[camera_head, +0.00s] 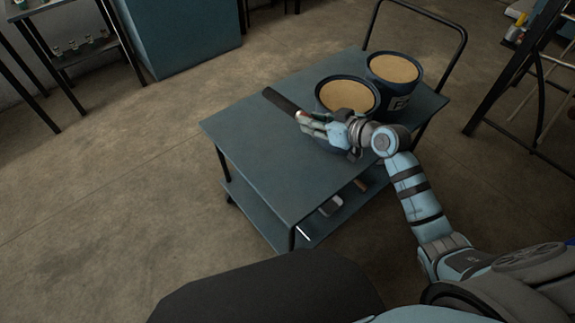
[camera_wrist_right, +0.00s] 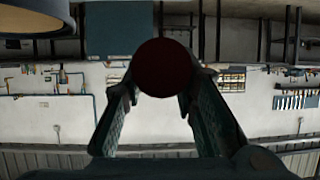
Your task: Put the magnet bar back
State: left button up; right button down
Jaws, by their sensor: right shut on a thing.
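The magnet bar (camera_head: 281,101) is a dark rod with a red end. It is held in my right gripper (camera_head: 307,122) over the cart top and points to the far left of the gripper. In the right wrist view the bar's round dark-red end (camera_wrist_right: 165,67) faces the camera between the fingers of my right gripper (camera_wrist_right: 163,95). The gripper is shut on it. I cannot tell whether the bar touches the cart. My left gripper is not in view.
The blue-grey cart (camera_head: 250,150) has a bare top at left and front. Two buckets of tan material, a near one (camera_head: 347,95) and a far one (camera_head: 394,69), stand by the gripper. A shelf rack (camera_head: 75,45) and blue cabinet (camera_head: 180,35) stand behind; a dark stand (camera_head: 520,65) is right.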

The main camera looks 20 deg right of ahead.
jog(key=b, duration=0.1)
send_over(300, 178)
notch_tip(300, 178, down, 6)
jog(key=shift+t, duration=0.4)
notch_tip(300, 178, down, 14)
jog(key=b, duration=1)
notch_tip(300, 178, down, 5)
jog(key=b, duration=0.4)
jog(key=shift+s+r, duration=0.1)
jog(key=shift+r, duration=0.35)
jog(key=shift+f, duration=0.25)
